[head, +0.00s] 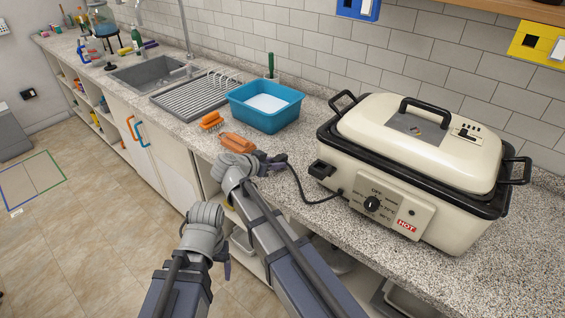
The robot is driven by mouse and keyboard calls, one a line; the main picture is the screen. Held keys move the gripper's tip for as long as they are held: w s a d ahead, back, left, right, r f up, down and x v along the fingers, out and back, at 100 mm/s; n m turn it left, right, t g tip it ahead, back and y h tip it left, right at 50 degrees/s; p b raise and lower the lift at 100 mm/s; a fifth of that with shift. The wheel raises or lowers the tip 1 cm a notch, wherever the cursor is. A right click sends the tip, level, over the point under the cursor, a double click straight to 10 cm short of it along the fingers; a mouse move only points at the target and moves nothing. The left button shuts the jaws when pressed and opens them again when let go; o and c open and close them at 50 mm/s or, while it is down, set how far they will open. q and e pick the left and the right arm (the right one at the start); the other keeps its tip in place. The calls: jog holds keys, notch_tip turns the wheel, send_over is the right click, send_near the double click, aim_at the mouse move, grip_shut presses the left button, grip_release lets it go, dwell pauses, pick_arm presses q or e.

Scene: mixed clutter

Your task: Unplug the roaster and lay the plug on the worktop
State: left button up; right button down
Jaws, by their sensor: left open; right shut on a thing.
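The cream roaster (400,165) stands on the speckled worktop (510,260) at the right, lid on, with a dial and a red HOT label on its front. Its black cord (305,190) loops left to the dark plug (279,158) at my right gripper (262,163). My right gripper is shut on the plug, low over the worktop; the wrist hides part of the grip. An orange block (238,142) lies just behind this gripper; I cannot tell whether the plug touches it. My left gripper (225,262) is open and empty, in front of the worktop's edge.
A blue tub (265,118), an orange brush (211,121), a grey dish rack (195,93) and a sink (150,73) are further left. Bottles stand at the far end. Bare worktop lies between the tub and the roaster.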

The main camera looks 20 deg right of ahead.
jog(key=shift+f+b, duration=0.3)
jog(key=shift+f, duration=0.1)
jog(key=c, duration=0.5)
grip_release()
jog(key=shift+r, duration=0.1)
